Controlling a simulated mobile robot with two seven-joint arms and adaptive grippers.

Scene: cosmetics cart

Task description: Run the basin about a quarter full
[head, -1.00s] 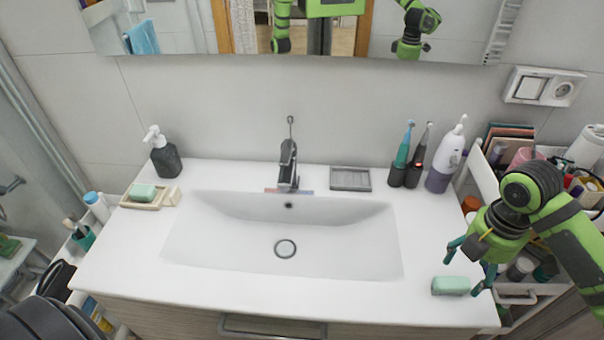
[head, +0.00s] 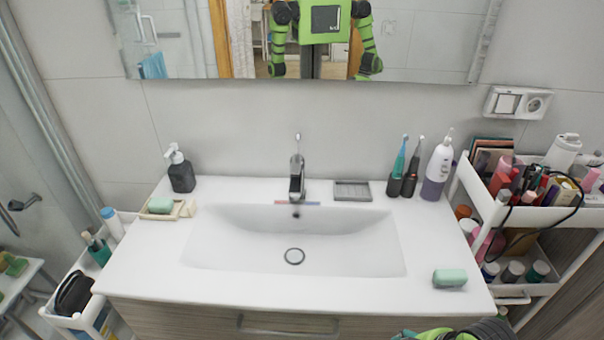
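The white basin (head: 345,255) is set in a white countertop. No water shows in it, and no stream falls from the tap. The chrome tap (head: 297,180) stands upright behind the basin, with a thin lever pointing up and a red and blue strip at its base. The round drain (head: 294,256) has a dark ring; I cannot tell whether its plug is raised or lowered. Part of my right arm shows at the bottom edge, but its gripper is out of frame. My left gripper is not in view.
Green soap (head: 449,278) lies bare on the right counter. A soap dish (head: 159,208) and a dark pump bottle (head: 181,172) stand left. A grey tray (head: 352,191), toothbrushes and a white-purple bottle (head: 437,168) stand back right. Loaded carts flank the counter.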

